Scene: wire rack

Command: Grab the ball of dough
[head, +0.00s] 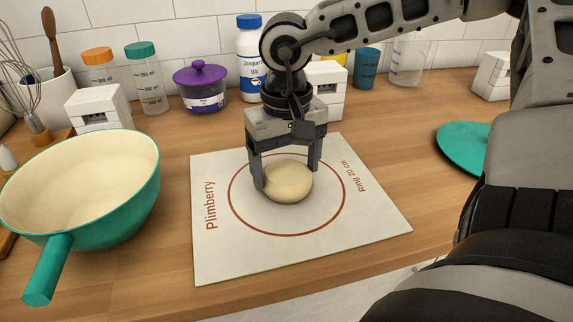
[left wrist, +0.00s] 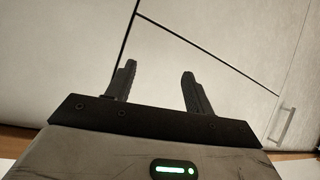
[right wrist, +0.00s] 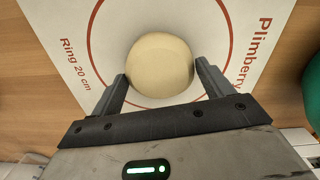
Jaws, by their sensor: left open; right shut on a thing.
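The ball of dough (head: 288,182) is pale, round and smooth. It sits on the white mat (head: 222,262) inside the printed red ring. My right gripper (head: 287,182) comes down on it from above, with one finger on each side, and is shut on it. In the right wrist view the dough (right wrist: 160,68) lies between the two fingertips (right wrist: 163,82). I cannot tell whether the dough is lifted off the mat. My left gripper (left wrist: 157,78) is open and empty in the left wrist view, facing pale cabinet doors. It does not show in the head view.
A green pan (head: 85,190) stands left of the mat, its handle towards the front. A teal plate (head: 463,148) lies at the right. Along the back wall stand a purple-lidded jar (head: 200,88), a blue-capped bottle (head: 249,60) and white blocks (head: 98,105).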

